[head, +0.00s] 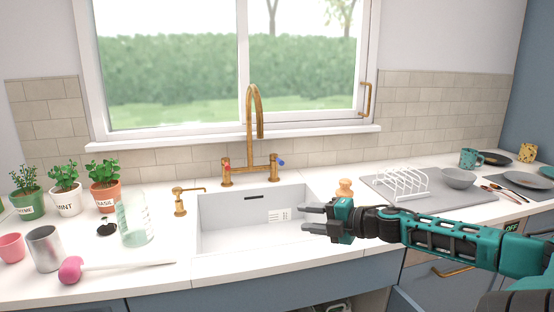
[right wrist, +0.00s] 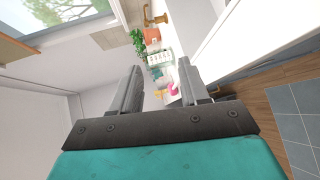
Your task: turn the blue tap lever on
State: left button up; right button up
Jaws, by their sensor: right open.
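The blue tap lever (head: 280,163) is on the right side of the brass tap (head: 251,130), behind the white sink (head: 250,245). A red lever (head: 227,167) is on the tap's left side. My right gripper (head: 312,218) reaches in from the right over the sink's right part. It is open and empty, with its fingers pointing left, in front of and below the blue lever and apart from it. In the right wrist view its two fingers (right wrist: 158,92) are spread with nothing between them. My left gripper is not in view.
A brass soap dispenser (head: 180,204), a glass jar (head: 135,222) and several potted herbs (head: 104,170) stand left of the sink. A wooden-topped bottle (head: 345,187) stands close behind my right gripper. A white rack (head: 402,184) and a grey bowl (head: 458,178) are on the right.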

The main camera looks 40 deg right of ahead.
aim_at(274, 157)
jog(key=i+l, duration=0.25)
jog(key=l, duration=0.2)
jog(key=i+l, duration=0.55)
jog(key=l, duration=0.3)
